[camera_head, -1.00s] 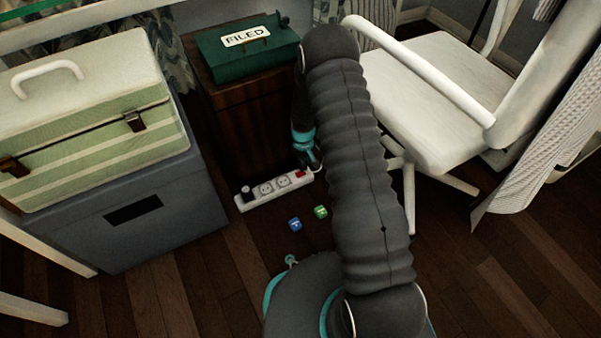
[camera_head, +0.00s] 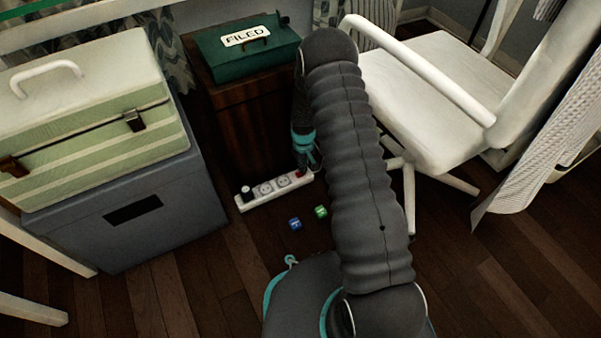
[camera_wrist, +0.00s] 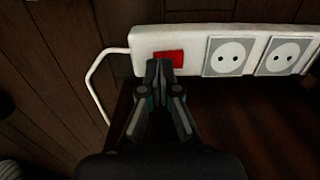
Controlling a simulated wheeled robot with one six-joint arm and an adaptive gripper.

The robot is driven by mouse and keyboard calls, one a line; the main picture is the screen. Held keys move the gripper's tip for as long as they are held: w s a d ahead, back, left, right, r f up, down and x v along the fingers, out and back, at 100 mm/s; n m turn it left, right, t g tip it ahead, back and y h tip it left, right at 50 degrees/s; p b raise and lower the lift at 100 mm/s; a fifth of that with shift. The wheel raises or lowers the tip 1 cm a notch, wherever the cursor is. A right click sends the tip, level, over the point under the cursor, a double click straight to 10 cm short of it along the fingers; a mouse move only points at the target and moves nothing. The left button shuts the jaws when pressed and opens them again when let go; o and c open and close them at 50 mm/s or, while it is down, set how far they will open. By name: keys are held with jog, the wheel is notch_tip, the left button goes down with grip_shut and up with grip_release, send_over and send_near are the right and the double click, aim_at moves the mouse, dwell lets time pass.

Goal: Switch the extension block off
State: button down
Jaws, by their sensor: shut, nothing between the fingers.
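The white extension block (camera_head: 262,199) lies on the floor in front of the brown cabinet. A dark plug sits at its left end in the head view. Its red switch (camera_wrist: 169,57) shows in the wrist view, beside two empty sockets. My gripper (camera_wrist: 159,68) is shut and empty, with its fingertips just below and over the lower left edge of the switch. In the head view my gripper (camera_head: 307,165) is at the block's right end and covers part of the switch. I cannot tell whether the fingertips touch it, nor which way the switch is tilted.
A white cable (camera_wrist: 92,80) loops from the block's switch end. A blue cube (camera_head: 295,224) and a green cube (camera_head: 320,212) lie on the floor in front. The brown cabinet (camera_head: 240,130) bears a green box (camera_head: 245,55). A white chair (camera_head: 430,120) stands to the right.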

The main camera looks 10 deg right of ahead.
jog(key=shift+f, duration=0.55)
dwell(0.4)
jog(key=shift+r, duration=0.1)
jog(key=shift+r+p, duration=1.7)
jog(key=shift+r, duration=1.75)
jog(key=s+m+g, duration=0.1)
jog(key=s+g, duration=0.1)
jog(key=s, duration=0.4)
jog(key=s+r+t+p, duration=0.2)
jog(key=s+r, duration=0.7)
jog(key=r, duration=0.9)
jog(key=s+r+m+t+p, duration=0.1)
jog(key=s+r, duration=0.7)
jog(key=r, duration=0.9)
jog(key=s+r+m+t+p, duration=0.1)
jog(key=s+r+t+p, duration=0.3)
jog(key=s+r, duration=0.5)
notch_tip(320, 180, up, 10)
jog(key=shift+s+a+f+t, duration=0.15)
jog(key=shift+s+a+t, duration=0.2)
jog(key=shift+a, duration=0.1)
